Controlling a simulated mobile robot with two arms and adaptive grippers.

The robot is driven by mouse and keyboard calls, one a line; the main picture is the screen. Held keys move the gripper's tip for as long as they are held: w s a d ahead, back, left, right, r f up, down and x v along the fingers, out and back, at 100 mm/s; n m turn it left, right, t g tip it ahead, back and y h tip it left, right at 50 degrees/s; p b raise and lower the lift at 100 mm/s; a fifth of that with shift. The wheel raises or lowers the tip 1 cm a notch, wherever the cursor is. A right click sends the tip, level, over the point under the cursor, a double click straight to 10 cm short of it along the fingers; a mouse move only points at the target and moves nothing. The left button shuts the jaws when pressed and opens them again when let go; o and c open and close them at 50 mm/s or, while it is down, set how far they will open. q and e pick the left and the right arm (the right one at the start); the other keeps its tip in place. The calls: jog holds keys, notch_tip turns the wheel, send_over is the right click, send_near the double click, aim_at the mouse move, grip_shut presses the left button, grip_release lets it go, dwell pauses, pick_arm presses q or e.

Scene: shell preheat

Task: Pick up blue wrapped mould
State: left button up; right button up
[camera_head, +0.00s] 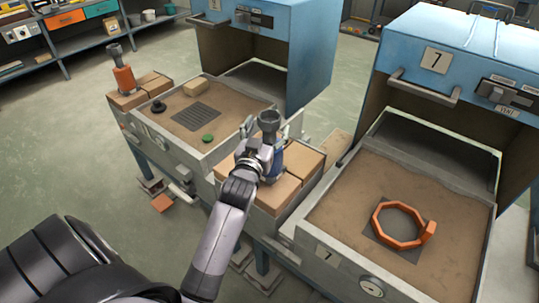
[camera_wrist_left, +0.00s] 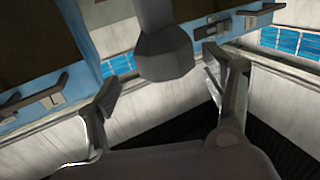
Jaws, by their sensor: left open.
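The blue wrapped mould (camera_head: 277,158) stands upright on pale bricks between the two sand boxes, with a grey cup-shaped top and a blue band lower down. My left gripper (camera_head: 262,148) is at the mould and hides part of its near side. In the left wrist view the two fingers of my left gripper (camera_wrist_left: 163,92) are spread wide. A grey cup-shaped part of the mould (camera_wrist_left: 165,55) shows at the top of that view, between the finger directions. I cannot tell whether the fingers touch it. My right gripper is not in view.
An orange wrapped mould (camera_head: 123,77) stands on bricks at the left. The left sand box (camera_head: 237,138) holds a grate and small items. The right sand box (camera_head: 320,236) holds an orange ring (camera_head: 376,223). Blue lidded ovens (camera_head: 440,45) rise behind.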

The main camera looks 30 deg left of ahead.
pick_arm(q)
jog(key=x, duration=0.2)
jog(key=p+x, duration=0.1)
jog(key=x, duration=0.1)
jog(key=shift+s+a+r, duration=0.15)
jog(key=shift+a+r, duration=0.1)
jog(key=shift+a, duration=0.1)
jog(key=shift+w+a, duration=0.15)
jog(key=shift+w, duration=0.35)
jog(key=shift+s, duration=0.1)
jog(key=shift+c, duration=0.4)
grip_shut()
